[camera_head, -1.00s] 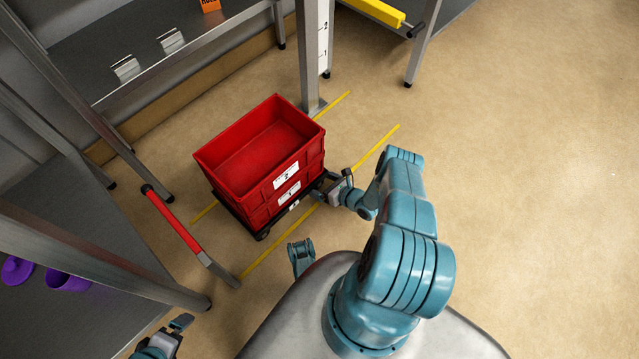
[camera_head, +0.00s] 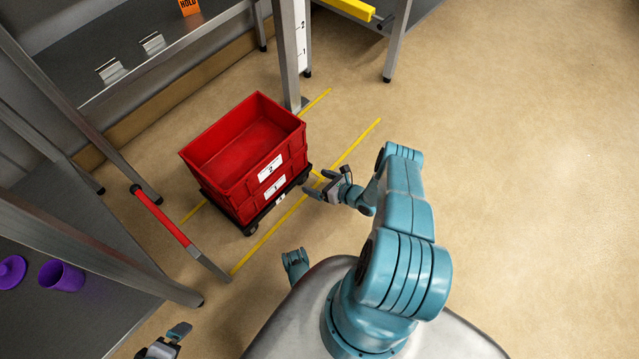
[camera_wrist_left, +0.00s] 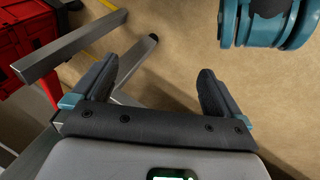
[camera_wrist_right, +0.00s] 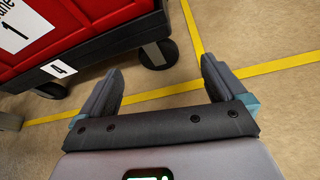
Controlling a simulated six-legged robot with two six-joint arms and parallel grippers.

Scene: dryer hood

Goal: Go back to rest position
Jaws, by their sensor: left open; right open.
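My right gripper (camera_head: 322,184) is open beside the wheeled dolly, a little to its right. In the right wrist view its two fingers (camera_wrist_right: 160,85) are apart with only floor and yellow tape between them. My left gripper (camera_head: 165,340) is at the bottom left edge of the head view, partly cut off. In the left wrist view its fingers (camera_wrist_left: 155,85) are apart with a grey metal leg and floor behind them, holding nothing.
Red stacked crates (camera_head: 228,182) stand on a black dolly (camera_head: 250,225) between yellow floor lines (camera_head: 262,242). A red-topped rail (camera_head: 160,215) and grey bench (camera_head: 70,310) with purple items (camera_head: 62,276) are left. Open floor (camera_head: 520,180) lies right.

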